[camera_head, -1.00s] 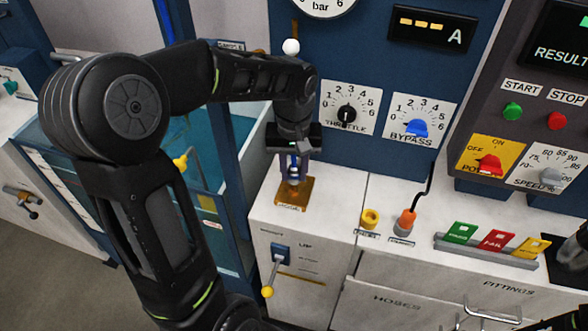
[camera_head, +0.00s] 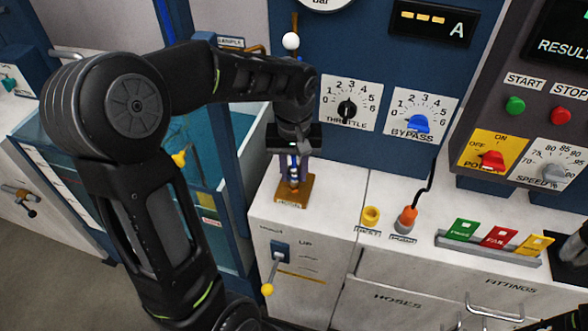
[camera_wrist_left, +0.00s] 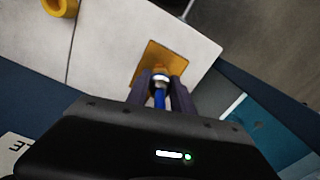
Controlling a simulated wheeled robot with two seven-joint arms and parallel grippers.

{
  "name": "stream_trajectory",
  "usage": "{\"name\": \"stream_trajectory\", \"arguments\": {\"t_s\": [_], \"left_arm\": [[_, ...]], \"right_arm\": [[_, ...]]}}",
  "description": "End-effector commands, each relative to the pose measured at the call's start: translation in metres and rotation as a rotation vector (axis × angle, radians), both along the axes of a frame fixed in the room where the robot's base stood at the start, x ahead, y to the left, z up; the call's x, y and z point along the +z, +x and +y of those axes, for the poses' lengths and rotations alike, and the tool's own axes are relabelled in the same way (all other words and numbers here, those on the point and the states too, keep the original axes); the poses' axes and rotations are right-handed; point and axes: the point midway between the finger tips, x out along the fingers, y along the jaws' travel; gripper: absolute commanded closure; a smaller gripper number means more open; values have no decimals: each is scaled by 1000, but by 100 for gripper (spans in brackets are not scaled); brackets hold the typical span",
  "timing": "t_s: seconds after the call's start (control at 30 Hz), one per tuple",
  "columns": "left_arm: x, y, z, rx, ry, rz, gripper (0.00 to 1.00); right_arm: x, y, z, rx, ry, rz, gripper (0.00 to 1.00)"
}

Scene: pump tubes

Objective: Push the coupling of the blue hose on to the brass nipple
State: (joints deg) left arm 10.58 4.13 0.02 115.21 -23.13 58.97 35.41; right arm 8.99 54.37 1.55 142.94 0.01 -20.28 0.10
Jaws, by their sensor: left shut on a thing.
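My left gripper (camera_head: 294,178) points down over the brass plate (camera_head: 306,192) at the left end of the white counter. In the left wrist view my left gripper (camera_wrist_left: 161,80) is shut on the blue hose (camera_wrist_left: 159,98), with a pale metallic coupling (camera_wrist_left: 160,80) showing between the fingertips. The coupling sits right over the brass-coloured fitting (camera_wrist_left: 158,68) on the plate. The nipple is mostly hidden by the coupling and the fingers, and I cannot tell how far the coupling is on.
A yellow ring holder (camera_head: 371,216) and an orange plug with a black cable (camera_head: 407,217) stand to the right on the counter. A lever with a yellow knob (camera_head: 267,289) hangs on the cabinet front. The blue panel (camera_head: 350,60) rises close behind.

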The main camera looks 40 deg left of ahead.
Motion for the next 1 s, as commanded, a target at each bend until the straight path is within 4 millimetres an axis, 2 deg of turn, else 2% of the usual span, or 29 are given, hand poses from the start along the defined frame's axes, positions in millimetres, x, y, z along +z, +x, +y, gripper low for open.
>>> {"name": "stream_trajectory", "arguments": {"t_s": [0.77, 0.8, 1.0], "left_arm": [[-20, 0, 0, 0, 0, 0, 100], [-20, 0, 0, 0, 0, 0, 70], [-19, 0, 0, 0, 0, 0, 54]], "right_arm": [[-16, 0, 0, 0, 0, 0, 64], [-15, 0, 0, 0, 0, 0, 64], [-15, 0, 0, 0, 0, 0, 64]]}}
